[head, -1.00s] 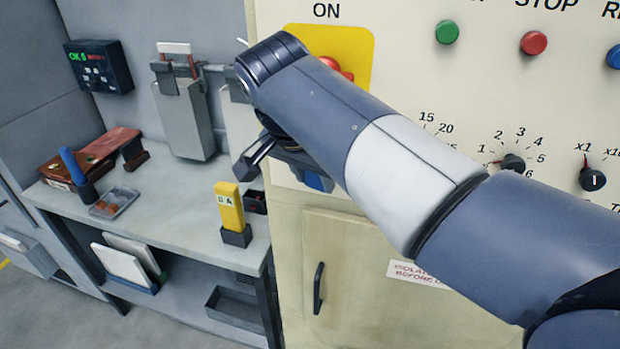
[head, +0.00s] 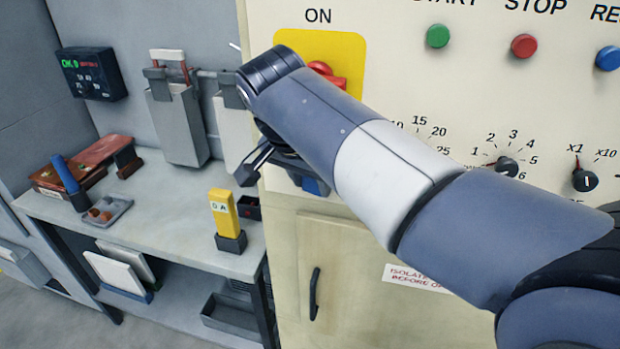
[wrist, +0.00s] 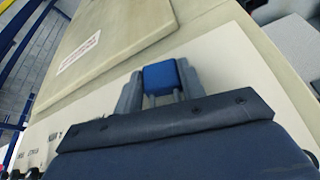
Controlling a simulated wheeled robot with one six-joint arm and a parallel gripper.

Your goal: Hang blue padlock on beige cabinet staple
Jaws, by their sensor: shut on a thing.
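The blue padlock (wrist: 160,77) is between the two grey fingers of my gripper (wrist: 160,82) in the wrist view, with its blue body facing the camera. My gripper is shut on it. In the head view my gripper (head: 262,165) is beside the left edge of the beige cabinet (head: 345,225), mostly behind my arm. A blue part shows just below my arm there; I cannot tell if it is the padlock. The cabinet staple cannot be made out in either view.
A yellow plate with a red switch (head: 328,75) is behind my arm. The cabinet door has a black handle (head: 314,293). A bench (head: 170,225) at left holds a yellow block (head: 222,211), a small tray (head: 108,211) and a brown item (head: 60,178). Grey holders hang behind it.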

